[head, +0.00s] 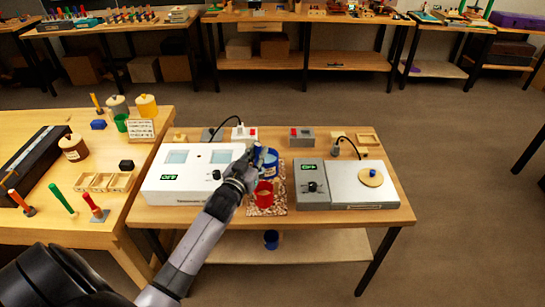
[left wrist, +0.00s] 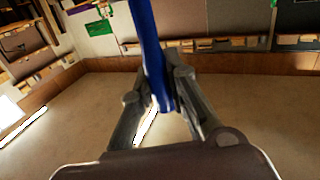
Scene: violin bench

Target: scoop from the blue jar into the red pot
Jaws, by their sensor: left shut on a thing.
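The blue jar (head: 270,160) stands at the back of a speckled mat (head: 281,198) on the middle table. The red pot (head: 264,192) stands on the same mat, nearer to me. My left gripper (head: 251,158) is beside the blue jar, at its left and close to its rim. In the left wrist view, the left gripper (left wrist: 160,100) is shut on a long blue handle (left wrist: 150,45), probably the scoop's. The scoop's bowl cannot be made out, and the jar's inside is partly hidden by the gripper. My right gripper is not in view.
A white box device (head: 175,183) with a display stands left of the mat, under my left forearm. A grey device with a hot plate (head: 345,190) stands at the right. A blue cup (head: 271,240) is on the lower shelf. A side table (head: 60,232) holds jars and tools.

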